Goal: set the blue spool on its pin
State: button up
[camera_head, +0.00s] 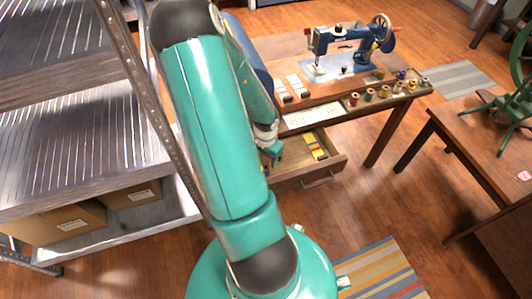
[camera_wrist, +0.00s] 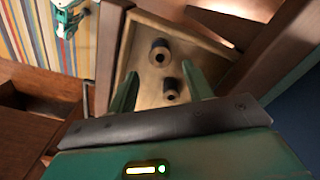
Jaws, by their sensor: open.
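My gripper (camera_wrist: 163,92) is open and points into the open wooden drawer (camera_wrist: 147,92). Two dark spools stand in the drawer: one farther up the picture (camera_wrist: 158,45) and one between the fingertips (camera_wrist: 171,96). The fingers appear apart from the nearer one. Both look too dark in the wrist view to tell which is blue. In the head view my gripper (camera_head: 272,151) shows partly at the left of the drawer (camera_head: 335,161), and my arm hides part of it. A rack (camera_head: 345,103) along the table's right front holds several coloured spools; bare pins are too small to make out.
A blue sewing machine (camera_head: 350,42) stands on the table (camera_head: 285,50). Yellow items (camera_head: 316,146) lie in the drawer's right side. A metal shelf (camera_head: 70,125) stands close on the left. A second table (camera_head: 475,150) is at right, with open floor between.

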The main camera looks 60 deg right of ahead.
aim_at(266, 166)
jog(key=shift+f, duration=2.85)
jog(key=c, duration=0.7)
jog(key=shift+r, duration=2.5)
jog(key=shift+c, duration=0.2)
